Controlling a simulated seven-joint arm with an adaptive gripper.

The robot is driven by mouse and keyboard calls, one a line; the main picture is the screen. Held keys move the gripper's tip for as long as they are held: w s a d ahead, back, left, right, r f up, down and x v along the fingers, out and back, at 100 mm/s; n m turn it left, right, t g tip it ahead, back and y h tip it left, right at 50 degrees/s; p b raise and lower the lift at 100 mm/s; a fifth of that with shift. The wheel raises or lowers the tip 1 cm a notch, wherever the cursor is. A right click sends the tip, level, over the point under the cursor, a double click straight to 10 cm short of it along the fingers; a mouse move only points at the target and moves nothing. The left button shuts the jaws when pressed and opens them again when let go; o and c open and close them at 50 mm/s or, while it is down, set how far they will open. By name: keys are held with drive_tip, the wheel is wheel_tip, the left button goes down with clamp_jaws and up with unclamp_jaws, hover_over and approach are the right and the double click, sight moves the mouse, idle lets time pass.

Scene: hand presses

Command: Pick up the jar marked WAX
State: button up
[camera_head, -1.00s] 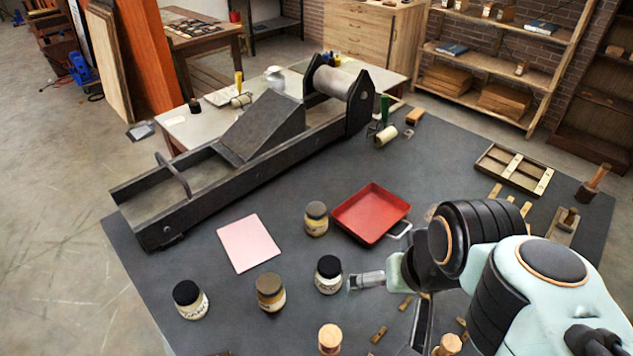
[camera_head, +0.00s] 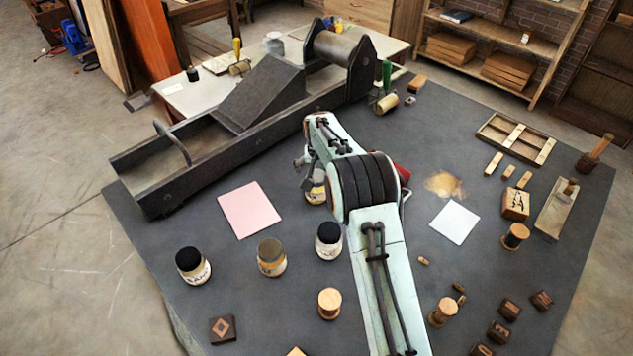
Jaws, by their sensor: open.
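Four squat jars stand on the dark table; I cannot read the word WAX for certain on any label. A fourth jar (camera_head: 316,192) stands farther back, partly hidden by my arm. My gripper (camera_head: 306,174) is open and points down at this back jar. The fingertips are mostly hidden, so I cannot tell whether they touch it.
A long dark press (camera_head: 230,118) stands behind. The red tray (camera_head: 402,173) is mostly hidden by my arm. A white sheet (camera_head: 454,222), wooden blocks and a plane (camera_head: 557,208) lie to the right.

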sight(317, 176)
drive_tip(key=x, duration=0.6)
drive_tip(key=shift+w, duration=0.1)
drive_tip(key=c, duration=1.4)
